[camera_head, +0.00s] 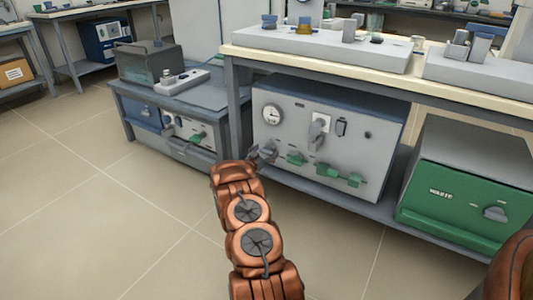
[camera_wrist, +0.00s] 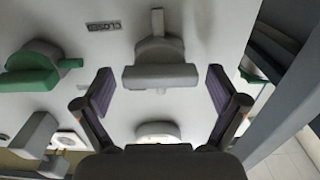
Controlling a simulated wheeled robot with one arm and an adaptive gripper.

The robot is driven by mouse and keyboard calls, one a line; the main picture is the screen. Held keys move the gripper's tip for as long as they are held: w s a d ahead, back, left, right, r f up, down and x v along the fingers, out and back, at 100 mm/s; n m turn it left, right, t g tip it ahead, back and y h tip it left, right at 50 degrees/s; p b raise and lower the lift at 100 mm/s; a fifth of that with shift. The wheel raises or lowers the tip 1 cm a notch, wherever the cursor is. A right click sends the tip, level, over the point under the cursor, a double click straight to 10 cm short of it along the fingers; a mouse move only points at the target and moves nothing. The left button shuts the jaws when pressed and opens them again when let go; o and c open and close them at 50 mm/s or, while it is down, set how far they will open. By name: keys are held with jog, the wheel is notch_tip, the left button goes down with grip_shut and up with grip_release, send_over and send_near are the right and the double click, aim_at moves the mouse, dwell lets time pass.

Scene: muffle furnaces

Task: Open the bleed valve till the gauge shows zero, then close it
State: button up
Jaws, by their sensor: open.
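The pressure gauge (camera_head: 272,114) is a white dial on the upper left of a grey panel (camera_head: 345,140); its needle is too small to read. My gripper (camera_head: 266,152) is at the panel's left side, below the gauge. In the wrist view my gripper (camera_wrist: 160,92) is open, with one purple-padded finger on each side of a grey valve handle (camera_wrist: 160,76). The handle lies crosswise between the fingers, with gaps on both sides. Which valve is the bleed valve cannot be told.
Green valve handles (camera_head: 297,158) sit right of my gripper on the panel; one shows at left in the wrist view (camera_wrist: 32,72). A grey lever (camera_head: 318,130) is above them. A table leg (camera_head: 236,112) stands close left. A green waste box (camera_head: 465,190) is at right.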

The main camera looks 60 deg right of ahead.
jog(key=c, duration=1)
jog(key=shift+d, duration=0.15)
jog(key=shift+c, duration=0.7)
